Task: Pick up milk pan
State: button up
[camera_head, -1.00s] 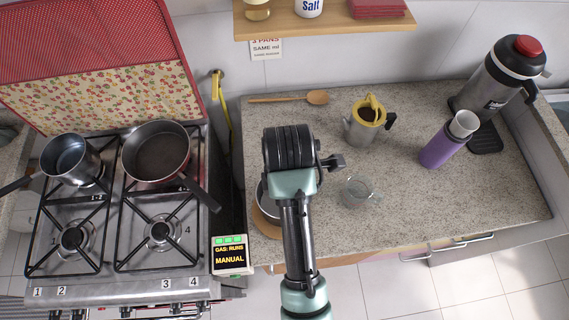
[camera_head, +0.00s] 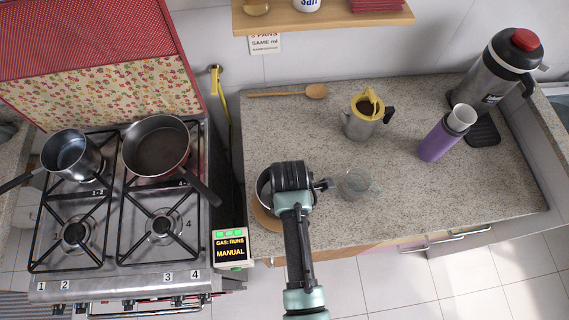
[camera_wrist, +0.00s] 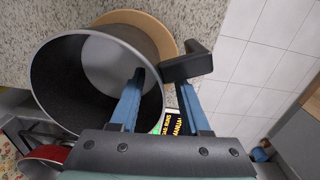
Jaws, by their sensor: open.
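I take the milk pan (camera_head: 263,188) to be the grey pan with a dark inside on the counter's left front. It stands on a round wooden board (camera_head: 263,222), and my wrist hides much of it in the head view. In the wrist view the pan (camera_wrist: 65,90) fills the left, with its black handle (camera_wrist: 198,62) pointing right. My gripper (camera_wrist: 161,84) is open. Its left finger overlaps the pan's rim and its right finger is by the handle. The picture does not show whether they touch. In the head view my gripper (camera_head: 292,180) is above the pan.
The stove (camera_head: 110,282) at left holds a saucepan (camera_head: 72,153) and a frying pan (camera_head: 158,152). A glass jug (camera_head: 356,184) stands close right of my gripper. A moka pot (camera_head: 361,122), purple bottle (camera_head: 436,143) and wooden spoon (camera_head: 290,94) are farther back. The right front counter is clear.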

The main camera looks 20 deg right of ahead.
jog(key=shift+f, duration=0.55)
grip_shut()
jog(key=shift+s+a+f, duration=0.1)
jog(key=shift+s+f, duration=0.05)
jog(key=shift+s, duration=0.1)
dwell(0.8)
